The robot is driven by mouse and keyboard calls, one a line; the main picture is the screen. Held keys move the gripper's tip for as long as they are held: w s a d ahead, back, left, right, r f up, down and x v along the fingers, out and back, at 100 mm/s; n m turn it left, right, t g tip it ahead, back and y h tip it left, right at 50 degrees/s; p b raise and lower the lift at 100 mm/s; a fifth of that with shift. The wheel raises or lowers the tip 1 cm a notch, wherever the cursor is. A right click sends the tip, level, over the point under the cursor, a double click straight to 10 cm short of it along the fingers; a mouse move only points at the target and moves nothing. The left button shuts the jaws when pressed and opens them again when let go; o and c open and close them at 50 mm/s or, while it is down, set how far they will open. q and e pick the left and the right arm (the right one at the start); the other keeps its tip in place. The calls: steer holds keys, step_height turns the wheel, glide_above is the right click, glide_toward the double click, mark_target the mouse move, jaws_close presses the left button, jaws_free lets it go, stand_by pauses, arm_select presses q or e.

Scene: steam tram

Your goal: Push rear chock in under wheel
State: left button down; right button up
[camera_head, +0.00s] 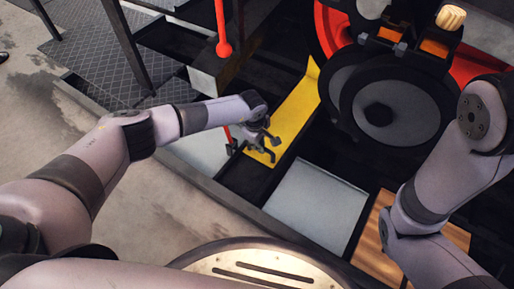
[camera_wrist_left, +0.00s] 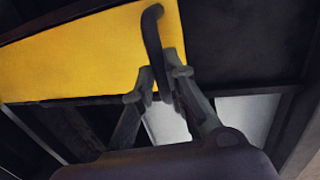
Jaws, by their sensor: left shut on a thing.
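A long yellow piece (camera_head: 297,103), which I take to be the rear chock, lies on the dark floor with its raised far end by a red wheel (camera_head: 330,30). Whether it touches the wheel I cannot tell. My left gripper (camera_head: 264,142) is at its near end. In the left wrist view the yellow piece (camera_wrist_left: 80,50) fills the upper left, and the left gripper (camera_wrist_left: 160,85) is shut on a dark curved handle (camera_wrist_left: 152,40) in front of it. Whether the handle joins the yellow piece is hidden. My right gripper is out of view; only its arm shows.
A round dark grey part (camera_head: 390,112) stands right of the yellow piece. A red lever (camera_head: 223,45) and a grey block (camera_head: 212,75) stand to its left. A pale panel (camera_head: 315,208) and a wooden board (camera_head: 375,240) lie nearer me.

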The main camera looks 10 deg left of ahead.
arm_select(q)
steer(key=shift+w+r, duration=0.15)
steer(key=shift+w, duration=0.15)
steer(key=c, duration=2)
jaws_free()
steer(key=o, duration=0.4)
steer(key=shift+d, duration=0.1)
steer(key=shift+c, duration=0.2)
steer(key=shift+o, duration=0.2)
steer(key=shift+s, duration=0.1)
step_height(320, 180, up, 12)
steer(key=s, duration=0.2)
steer(key=shift+a+f, duration=0.2)
steer(key=shift+a, duration=0.2)
steer(key=shift+s, duration=0.15)
